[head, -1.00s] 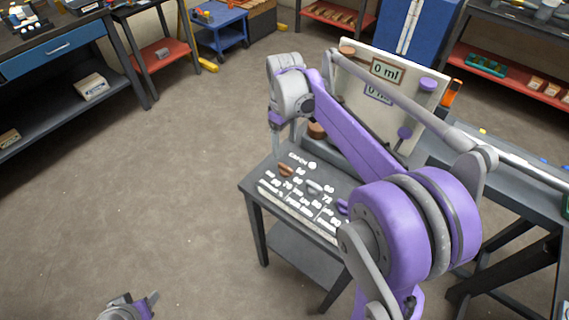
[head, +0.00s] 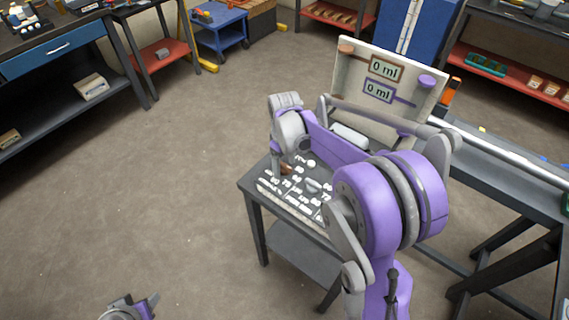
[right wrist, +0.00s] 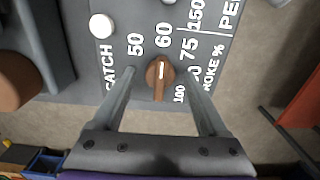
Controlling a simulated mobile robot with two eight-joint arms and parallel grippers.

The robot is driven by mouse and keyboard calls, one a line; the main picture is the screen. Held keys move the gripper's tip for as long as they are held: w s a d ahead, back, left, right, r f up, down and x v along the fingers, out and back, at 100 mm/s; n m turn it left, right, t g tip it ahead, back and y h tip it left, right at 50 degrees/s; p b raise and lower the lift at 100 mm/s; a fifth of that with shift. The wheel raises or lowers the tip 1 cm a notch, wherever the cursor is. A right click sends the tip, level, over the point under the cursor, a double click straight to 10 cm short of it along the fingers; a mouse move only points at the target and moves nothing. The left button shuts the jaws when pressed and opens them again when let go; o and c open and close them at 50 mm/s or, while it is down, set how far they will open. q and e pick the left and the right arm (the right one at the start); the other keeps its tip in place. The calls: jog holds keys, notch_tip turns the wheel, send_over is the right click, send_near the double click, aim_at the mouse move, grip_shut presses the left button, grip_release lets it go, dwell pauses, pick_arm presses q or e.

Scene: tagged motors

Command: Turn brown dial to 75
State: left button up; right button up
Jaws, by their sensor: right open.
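The brown dial (right wrist: 160,75) sits on a grey panel among the printed numbers 50, 60, 75 and 100. Its white mark points up toward 60 in the right wrist view. My right gripper (right wrist: 161,84) is open, one finger on each side of the dial, with gaps between. In the head view the dial (head: 286,169) shows just beside my right gripper (head: 277,165), partly covered by it. My left gripper (head: 136,308) is low at the bottom edge, far from the panel; its jaws are too unclear to read.
A white round button (right wrist: 101,26) is beside the dial. A grey lever or dial (head: 314,186) sits further along the panel. The upright board (head: 418,102) behind has a brown-framed display (head: 387,68) and a purple-framed display (head: 378,91), both reading 0 ml. Open floor lies left.

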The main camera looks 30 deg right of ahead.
grip_shut()
pick_arm(q)
jog(key=shift+f, duration=0.15)
pick_arm(e)
jog(key=shift+m, duration=0.3)
jog(key=m+b, duration=0.1)
jog(key=m, duration=0.2)
jog(key=shift+m, duration=0.3)
pick_arm(q)
jog(key=shift+s+f+b, duration=0.25)
jog(key=shift+f, duration=0.4)
jog(key=shift+s+f+b, duration=0.25)
jog(key=shift+f, duration=0.35)
pick_arm(e)
jog(key=shift+m, duration=2.3)
grip_release()
